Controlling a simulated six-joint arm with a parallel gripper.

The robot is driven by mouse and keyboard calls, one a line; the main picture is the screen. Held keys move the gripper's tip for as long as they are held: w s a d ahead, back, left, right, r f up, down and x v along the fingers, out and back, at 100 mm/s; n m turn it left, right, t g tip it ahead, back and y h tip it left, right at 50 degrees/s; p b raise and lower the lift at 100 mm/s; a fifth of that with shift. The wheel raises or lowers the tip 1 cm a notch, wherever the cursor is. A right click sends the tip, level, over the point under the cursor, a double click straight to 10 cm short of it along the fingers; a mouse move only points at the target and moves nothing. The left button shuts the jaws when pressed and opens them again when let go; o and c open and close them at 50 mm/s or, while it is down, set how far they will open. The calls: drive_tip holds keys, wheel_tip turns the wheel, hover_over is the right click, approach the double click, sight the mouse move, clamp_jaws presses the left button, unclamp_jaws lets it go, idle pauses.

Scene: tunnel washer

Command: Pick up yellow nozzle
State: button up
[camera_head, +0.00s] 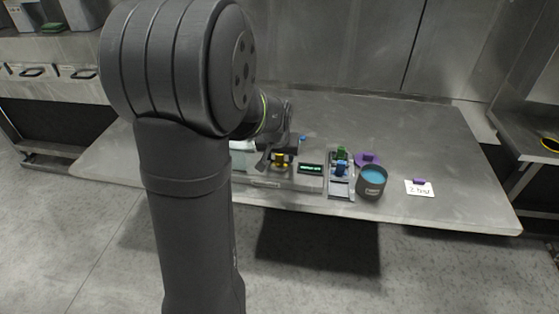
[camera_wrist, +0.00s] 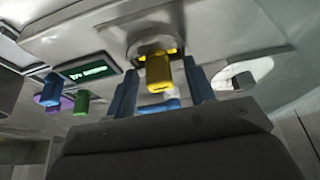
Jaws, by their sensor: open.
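The yellow nozzle (camera_head: 280,160) is at the front of a grey device on the metal table. In the wrist view the yellow nozzle (camera_wrist: 158,72) sticks out below a round grey fitting. My gripper (camera_head: 274,156) is at the nozzle, partly hidden by my own arm in the head view. In the wrist view the two blue fingers of my gripper (camera_wrist: 160,92) stand apart, one on each side of the nozzle. The gripper is open, and gaps show between the fingers and the nozzle.
Right of the nozzle is a green-lit display (camera_head: 310,168). Beyond it are a green nozzle (camera_head: 342,153), a blue nozzle (camera_head: 341,169), a purple piece (camera_head: 368,158), a dark cup with blue contents (camera_head: 372,180) and a white card (camera_head: 420,188). The table's right and back are clear.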

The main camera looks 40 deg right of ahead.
clamp_jaws()
idle(0.3)
